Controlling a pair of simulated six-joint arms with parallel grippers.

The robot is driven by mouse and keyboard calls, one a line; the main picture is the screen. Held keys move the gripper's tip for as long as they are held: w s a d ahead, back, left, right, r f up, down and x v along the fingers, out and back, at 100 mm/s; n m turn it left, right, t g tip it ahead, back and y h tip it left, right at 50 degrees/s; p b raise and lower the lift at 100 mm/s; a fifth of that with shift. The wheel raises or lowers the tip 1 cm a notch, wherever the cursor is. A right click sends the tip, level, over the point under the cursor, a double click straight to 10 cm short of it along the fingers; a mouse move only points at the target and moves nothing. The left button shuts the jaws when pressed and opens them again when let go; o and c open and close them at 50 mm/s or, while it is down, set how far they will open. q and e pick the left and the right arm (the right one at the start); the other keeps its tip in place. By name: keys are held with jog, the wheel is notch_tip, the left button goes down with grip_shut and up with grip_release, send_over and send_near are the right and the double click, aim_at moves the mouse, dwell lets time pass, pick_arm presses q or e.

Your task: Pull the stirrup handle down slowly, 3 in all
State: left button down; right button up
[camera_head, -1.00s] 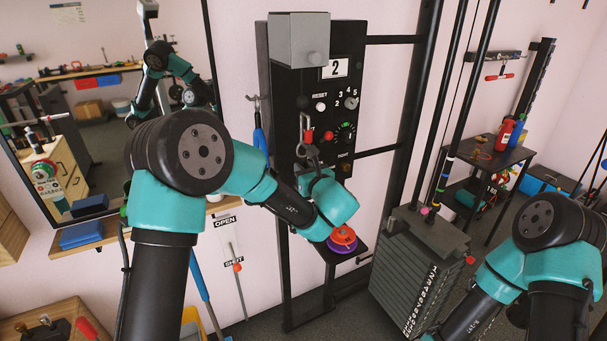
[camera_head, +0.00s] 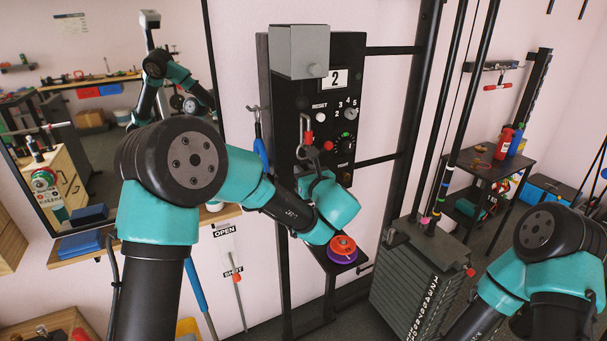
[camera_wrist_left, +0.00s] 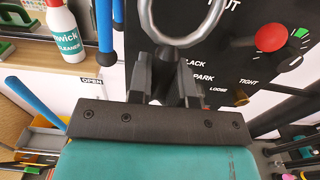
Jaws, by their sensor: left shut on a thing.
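My left gripper (camera_wrist_left: 167,90) is shut on the dark stirrup handle (camera_wrist_left: 168,62), below a shiny metal ring (camera_wrist_left: 220,20) in the left wrist view. The handle's grip is mostly hidden by my fingers. In the head view, a red clip (camera_head: 308,130) hangs in front of the black panel (camera_head: 348,110), above my left wrist, which hides the fingers. The counter (camera_head: 335,77) on the panel reads 2. My right arm is at the lower right, with its gripper out of view.
The panel has a reset button (camera_head: 320,117), a numbered dial (camera_head: 349,115) and a red button (camera_head: 328,146). A small shelf holds an orange and purple object (camera_head: 342,250) just below my left wrist. A weight stack (camera_head: 420,280) stands to the right. A mirror (camera_head: 110,120) hangs at left.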

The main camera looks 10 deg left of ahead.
pick_arm(q)
jog(key=shift+r, duration=1.5)
jog(key=c, duration=1)
grip_release()
jog(key=shift+o, duration=0.2)
